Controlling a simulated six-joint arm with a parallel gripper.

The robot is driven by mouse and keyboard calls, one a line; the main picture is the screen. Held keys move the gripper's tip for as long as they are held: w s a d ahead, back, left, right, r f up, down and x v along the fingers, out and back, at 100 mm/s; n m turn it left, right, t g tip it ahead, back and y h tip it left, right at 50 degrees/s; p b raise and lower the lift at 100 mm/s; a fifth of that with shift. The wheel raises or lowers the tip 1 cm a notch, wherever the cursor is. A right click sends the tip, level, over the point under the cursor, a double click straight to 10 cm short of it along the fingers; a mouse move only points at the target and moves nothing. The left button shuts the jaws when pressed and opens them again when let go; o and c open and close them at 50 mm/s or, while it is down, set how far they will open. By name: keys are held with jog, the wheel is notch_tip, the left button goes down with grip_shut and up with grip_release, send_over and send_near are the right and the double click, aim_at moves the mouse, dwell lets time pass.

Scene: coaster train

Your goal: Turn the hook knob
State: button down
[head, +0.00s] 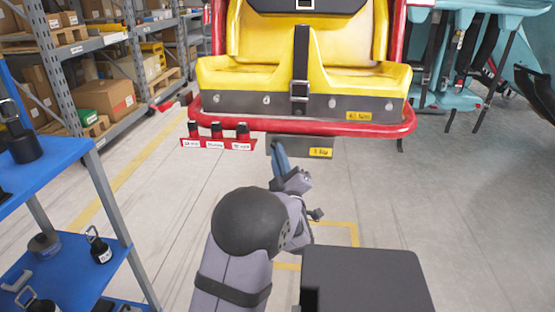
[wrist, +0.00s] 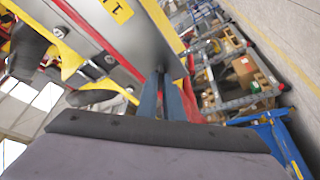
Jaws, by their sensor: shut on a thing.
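A yellow coaster seat car (head: 300,80) with a red frame bar (head: 300,127) stands ahead. A grey plate with a yellow label (head: 305,150) hangs below the bar. My gripper (head: 278,148) reaches up to the left end of this plate, its blue fingers close together. In the wrist view the fingers (wrist: 164,78) meet the car's underside. They are shut on a small part there, at the place of the hook knob. The fingers hide the knob, so its shape and turn angle cannot be told.
Three dark knobs (head: 217,130) on red labelled plates sit left of my gripper. A blue shelf (head: 60,150) with black hardware stands at the left, racks with boxes (head: 105,95) behind it. A teal car (head: 480,60) is at the right. The floor below is clear.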

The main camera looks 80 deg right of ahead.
jog(key=shift+s+f+n+t+y, duration=0.1)
jog(key=shift+n+t+y, duration=0.35)
jog(key=shift+n, duration=1.05)
jog(key=c, duration=1.9)
grip_release()
jog(key=shift+r, duration=0.25)
